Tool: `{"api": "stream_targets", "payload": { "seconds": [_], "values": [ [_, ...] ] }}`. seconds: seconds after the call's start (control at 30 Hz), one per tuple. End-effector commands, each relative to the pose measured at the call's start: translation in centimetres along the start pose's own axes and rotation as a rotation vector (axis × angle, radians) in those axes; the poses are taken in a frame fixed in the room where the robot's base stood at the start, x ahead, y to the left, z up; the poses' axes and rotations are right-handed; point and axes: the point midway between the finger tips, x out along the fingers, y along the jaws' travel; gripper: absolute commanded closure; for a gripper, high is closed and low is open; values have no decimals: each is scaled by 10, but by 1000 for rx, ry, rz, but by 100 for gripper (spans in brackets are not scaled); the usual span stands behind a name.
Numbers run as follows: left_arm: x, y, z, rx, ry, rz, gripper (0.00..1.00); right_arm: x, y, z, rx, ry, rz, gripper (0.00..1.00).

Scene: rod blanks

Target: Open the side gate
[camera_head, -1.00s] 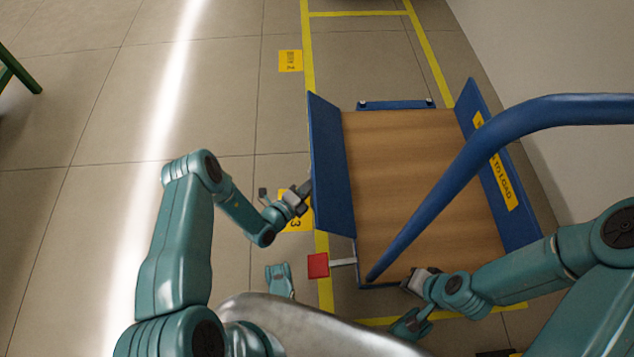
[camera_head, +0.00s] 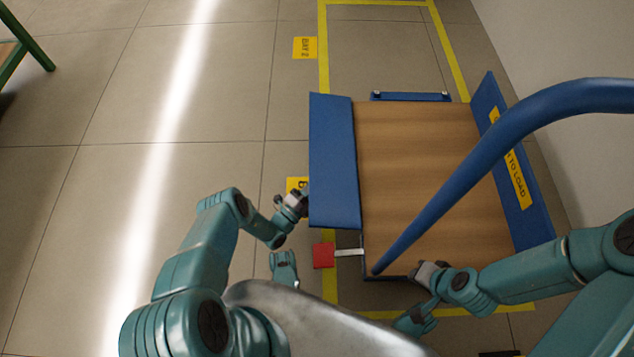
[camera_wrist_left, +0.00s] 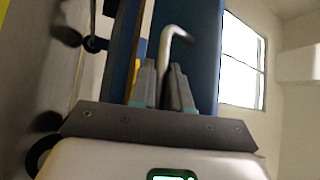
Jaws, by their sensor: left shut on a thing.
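The side gate (camera_head: 334,160) is a blue panel along the left side of a cart with a wooden deck (camera_head: 425,180). It leans outward to the left, tilted away from the deck. My left gripper (camera_head: 301,201) is at the gate's outer left edge. In the left wrist view its fingers (camera_wrist_left: 163,88) are shut on a pale bent handle (camera_wrist_left: 176,40) in front of the blue panel. My right gripper (camera_head: 420,272) is at the deck's near edge, by the lower end of the blue push bar (camera_head: 450,180); its fingers are too small to read.
A red block on a pale bar (camera_head: 324,255) sticks out at the cart's near left corner. A blue panel with a yellow label (camera_head: 515,170) stands on the right, near a white wall. Floor to the left is clear; a green-framed piece (camera_head: 30,40) is far left.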

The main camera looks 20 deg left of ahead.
Motion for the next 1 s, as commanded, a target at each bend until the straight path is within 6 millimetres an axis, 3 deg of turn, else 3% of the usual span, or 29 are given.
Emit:
{"api": "stream_targets", "payload": {
  "seconds": [0.33,0.37,0.4,0.73,0.87,1.0],
  "values": [
    [1,-1,0,0,1,-3,100,0,0,0,0,0,0,100],
    [1,-1,0,0,1,-3,77,0,0,0,0,0,0,100],
    [1,-1,0,0,1,-3,64,0,0,0,0,0,0,100],
    [-5,-1,0,0,-1,-3,64,-2,-1,0,1,-2,0,100],
    [-27,-2,1,0,-6,-3,64,-7,-2,2,3,-11,0,100],
    [-65,-2,1,-1,-9,-2,64,-12,-4,5,5,-24,1,100]
  ]
}}
